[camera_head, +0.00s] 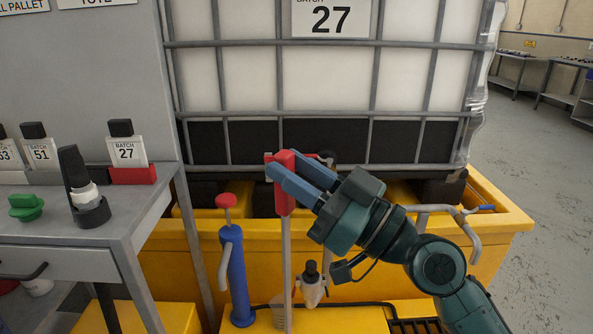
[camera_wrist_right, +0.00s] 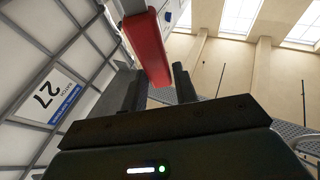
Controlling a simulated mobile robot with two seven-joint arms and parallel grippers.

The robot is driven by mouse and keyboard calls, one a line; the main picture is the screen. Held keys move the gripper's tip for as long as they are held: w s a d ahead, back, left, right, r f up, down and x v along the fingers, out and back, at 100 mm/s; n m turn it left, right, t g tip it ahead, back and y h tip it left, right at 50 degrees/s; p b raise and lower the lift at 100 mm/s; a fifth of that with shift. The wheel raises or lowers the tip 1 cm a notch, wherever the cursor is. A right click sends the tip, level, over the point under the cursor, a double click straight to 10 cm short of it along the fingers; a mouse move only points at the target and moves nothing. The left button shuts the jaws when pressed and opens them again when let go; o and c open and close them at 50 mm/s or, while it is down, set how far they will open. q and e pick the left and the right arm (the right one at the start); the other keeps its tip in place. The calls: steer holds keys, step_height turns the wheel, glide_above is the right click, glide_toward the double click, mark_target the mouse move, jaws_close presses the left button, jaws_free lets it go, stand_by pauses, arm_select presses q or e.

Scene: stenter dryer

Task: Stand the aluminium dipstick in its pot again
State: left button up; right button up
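The aluminium dipstick (camera_head: 287,262) is a thin, pale upright rod with a red handle (camera_head: 285,205). The rod runs down in front of the yellow bund to the lower edge of the head view. My right gripper (camera_head: 287,176) has a finger on either side of the red handle and is shut on it. In the right wrist view the red handle (camera_wrist_right: 148,45) sits between the fingertips. I cannot tell whether the rod's foot touches anything, and I cannot pick out the pot with certainty. My left gripper is not in view.
A blue pump (camera_head: 237,275) with a red knob stands left of the rod. The caged tank (camera_head: 325,80) stands behind in the yellow bund (camera_head: 505,228). A grey bench (camera_head: 125,225) is at left.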

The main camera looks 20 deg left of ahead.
steer(key=o, duration=0.4)
arm_select(q)
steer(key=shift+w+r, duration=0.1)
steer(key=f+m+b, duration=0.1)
steer(key=b, duration=0.2)
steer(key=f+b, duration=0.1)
steer(key=b, duration=0.1)
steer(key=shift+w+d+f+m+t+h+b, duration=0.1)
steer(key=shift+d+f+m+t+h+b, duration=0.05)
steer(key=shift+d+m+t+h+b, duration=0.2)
arm_select(e)
steer(key=v, duration=1.3)
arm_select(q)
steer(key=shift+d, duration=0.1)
arm_select(e)
steer(key=shift+s+d, duration=0.1)
steer(key=shift+d, duration=0.05)
